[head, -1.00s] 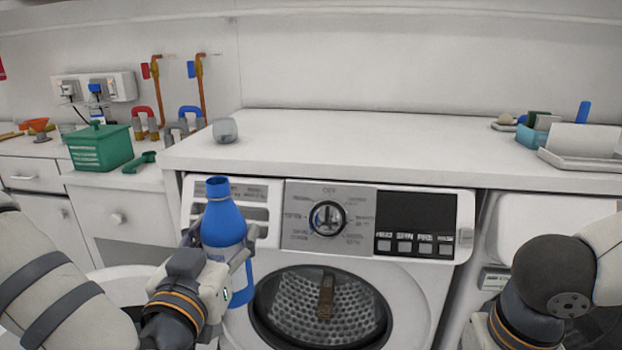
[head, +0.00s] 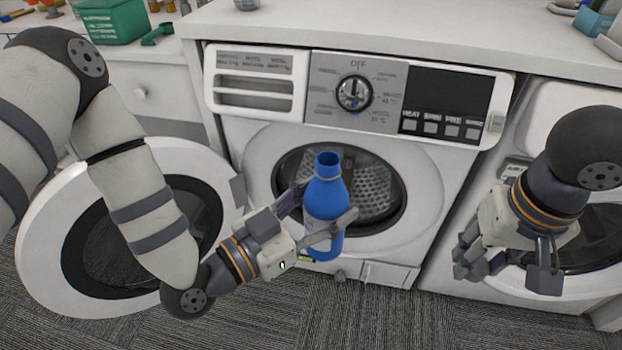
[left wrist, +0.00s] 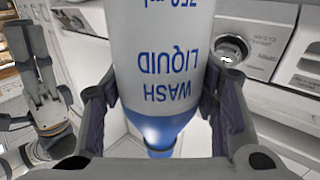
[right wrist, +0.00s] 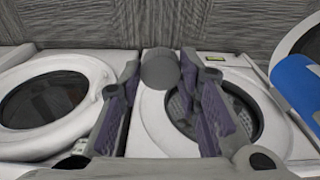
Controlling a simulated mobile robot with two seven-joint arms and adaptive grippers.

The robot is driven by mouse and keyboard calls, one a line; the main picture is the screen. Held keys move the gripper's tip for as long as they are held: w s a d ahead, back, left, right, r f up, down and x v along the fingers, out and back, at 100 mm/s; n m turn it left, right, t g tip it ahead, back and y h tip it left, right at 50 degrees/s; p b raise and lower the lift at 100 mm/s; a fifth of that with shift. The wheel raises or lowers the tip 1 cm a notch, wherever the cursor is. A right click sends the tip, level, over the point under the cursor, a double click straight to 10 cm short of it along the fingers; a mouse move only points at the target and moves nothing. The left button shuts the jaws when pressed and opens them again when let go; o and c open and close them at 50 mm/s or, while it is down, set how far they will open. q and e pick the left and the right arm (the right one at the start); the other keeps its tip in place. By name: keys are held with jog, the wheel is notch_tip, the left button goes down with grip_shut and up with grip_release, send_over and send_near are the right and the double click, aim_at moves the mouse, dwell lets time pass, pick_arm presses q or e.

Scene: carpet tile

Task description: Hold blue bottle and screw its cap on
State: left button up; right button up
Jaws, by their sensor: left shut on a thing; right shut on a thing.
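The blue bottle (head: 325,190) is upright, with an open, uncapped neck at its top. My left gripper (head: 322,218) is shut around its body, in front of the washing machine's round opening. In the left wrist view the bottle's white label (left wrist: 165,60) reads "WASH LIQUID", upside down in the picture, between the two fingers. My right gripper (head: 505,270) is off to the right, apart from the bottle. In the right wrist view it is shut on a grey round cap (right wrist: 160,68) at its fingertips. The cap is hidden in the head view.
The washing machine (head: 400,250) stands close behind the bottle, its round door (head: 45,235) swung open at the left. A second machine (head: 560,285) is behind my right gripper. A green box (head: 108,22) is on the counter at the back left. Open space lies between the grippers.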

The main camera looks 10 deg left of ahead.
jog(key=w+a+r, duration=0.3)
jog(key=w+r, duration=0.2)
notch_tip(320, 180, up, 14)
jog(key=n, duration=0.2)
send_over(329, 157)
jog(key=shift+s, duration=0.3)
jog(key=shift+f, duration=2)
